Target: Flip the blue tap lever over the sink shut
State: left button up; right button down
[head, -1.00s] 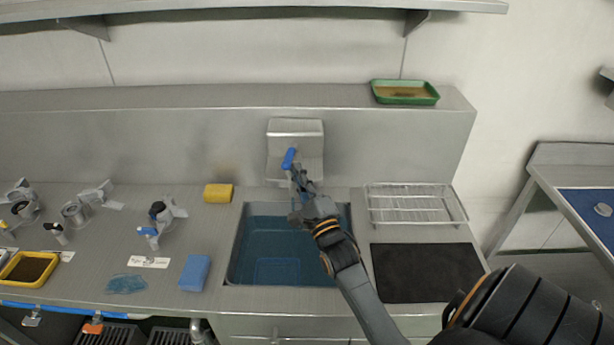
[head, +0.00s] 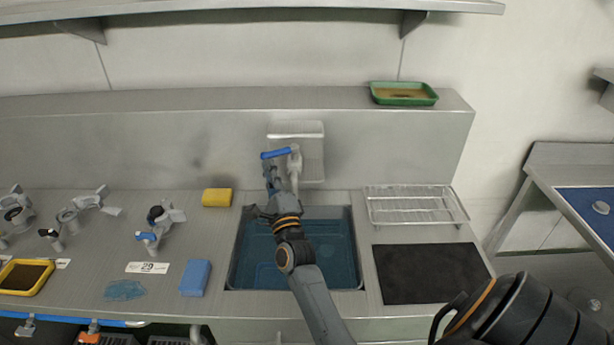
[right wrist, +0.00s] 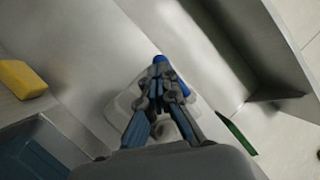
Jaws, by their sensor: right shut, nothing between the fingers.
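The blue tap lever (head: 276,153) is on the white tap (head: 295,168) over the sink (head: 335,212). The lever lies crosswise, pointing left from the tap's top. My right gripper (head: 269,172) is shut and empty, with its tips just below the lever's left part, at or very near it. In the right wrist view the shut fingers (right wrist: 159,78) reach the blue lever (right wrist: 160,59) and partly hide it. I cannot tell whether they touch. The sink holds bluish water or a blue bottom. My left gripper is not in view.
A yellow sponge (head: 217,197) and a blue sponge (head: 195,278) lie left of the sink. A wire rack (head: 415,207) and a black mat (head: 430,273) are to its right. A green tray (head: 404,94) stands on the back ledge. Metal fittings (head: 160,222) stand at left.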

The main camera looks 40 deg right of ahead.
aim_at(262, 159)
jog(key=w+b, duration=0.2)
jog(key=w, duration=0.1)
jog(key=shift+w+d, duration=0.15)
jog(key=shift+w, duration=0.25)
jog(key=shift+r, duration=0.3)
dwell(0.3)
jog(key=v, duration=1.2)
jog(key=shift+f, duration=0.35)
